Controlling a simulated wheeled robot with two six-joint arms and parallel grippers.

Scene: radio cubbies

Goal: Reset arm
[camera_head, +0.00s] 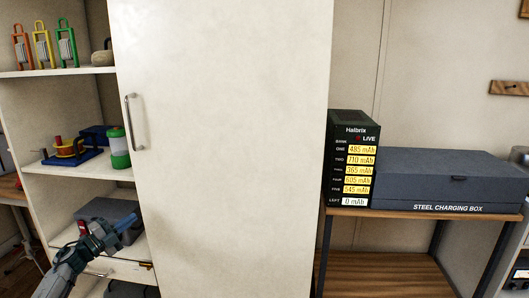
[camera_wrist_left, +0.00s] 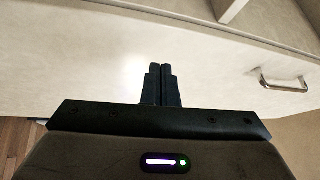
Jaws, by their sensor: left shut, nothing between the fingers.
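My left gripper (camera_head: 112,232) reaches in from the lower left of the head view, in front of the lower shelves of the cabinet (camera_head: 50,171). In the left wrist view, its two dark fingers (camera_wrist_left: 161,70) are together, with nothing between them. Behind the fingers in that view is a pale panel (camera_wrist_left: 85,65), and a metal handle (camera_wrist_left: 284,82) is off to the right. My right gripper is not in view.
A tall pale door (camera_head: 225,150) with a metal handle (camera_head: 134,122) stands mid-view. Shelves at left hold coloured lantern-like items (camera_head: 42,47), a green-and-white canister (camera_head: 119,148) and a grey box (camera_head: 108,212). At right, a black meter box (camera_head: 352,125) and a steel charging box (camera_head: 445,178) sit on a wooden-topped table.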

